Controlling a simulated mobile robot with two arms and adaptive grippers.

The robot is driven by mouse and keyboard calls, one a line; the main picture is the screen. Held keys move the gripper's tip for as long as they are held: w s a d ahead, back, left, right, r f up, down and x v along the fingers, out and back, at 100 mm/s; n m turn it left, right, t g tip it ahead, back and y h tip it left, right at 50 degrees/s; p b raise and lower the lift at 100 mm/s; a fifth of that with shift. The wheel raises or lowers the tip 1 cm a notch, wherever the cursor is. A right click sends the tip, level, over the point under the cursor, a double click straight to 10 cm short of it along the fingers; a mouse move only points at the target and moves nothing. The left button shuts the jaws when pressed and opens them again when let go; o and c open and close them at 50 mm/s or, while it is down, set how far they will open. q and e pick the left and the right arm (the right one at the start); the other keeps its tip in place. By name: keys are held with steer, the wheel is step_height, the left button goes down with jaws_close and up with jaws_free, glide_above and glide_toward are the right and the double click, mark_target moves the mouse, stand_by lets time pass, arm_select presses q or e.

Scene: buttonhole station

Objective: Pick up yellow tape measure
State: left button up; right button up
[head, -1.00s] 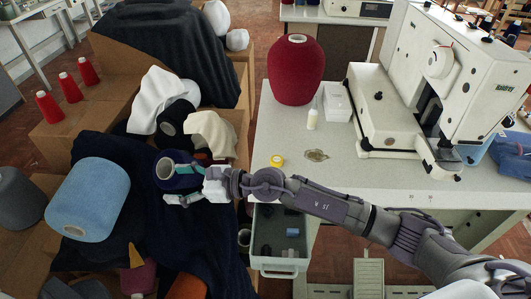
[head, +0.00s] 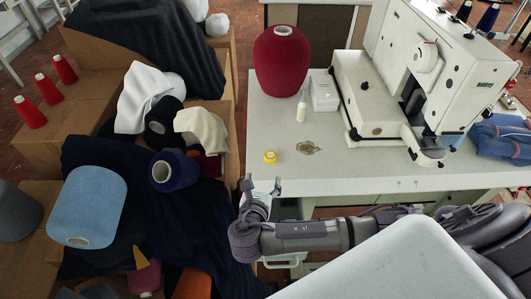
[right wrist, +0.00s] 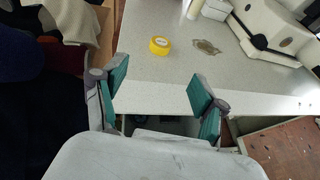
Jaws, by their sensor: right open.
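The yellow tape measure (head: 270,156) lies on the light speckled table (head: 350,167) near its left edge, and it also shows in the right wrist view (right wrist: 160,45). My right gripper (head: 261,186) is open and empty, in front of the table's near left corner. In the right wrist view the teal-padded fingers (right wrist: 157,92) are spread apart, with the tape measure beyond the fingertips and between their lines. The gripper and tape measure are apart. My left gripper is not in view.
A red yarn cone (head: 281,60), a small white bottle (head: 301,106) and a white box (head: 323,91) stand behind the tape measure. The buttonhole machine (head: 405,70) stands farther right. A dark blue cone (head: 167,171) sits on cloth at left.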

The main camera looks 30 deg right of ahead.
mark_target(270, 156)
steer(key=x, duration=1.3)
steer(key=shift+w+d+f, duration=0.1)
steer(key=shift+w+d, duration=0.1)
steer(key=shift+d, duration=0.1)
steer(key=shift+c, duration=0.4)
steer(key=c, duration=1)
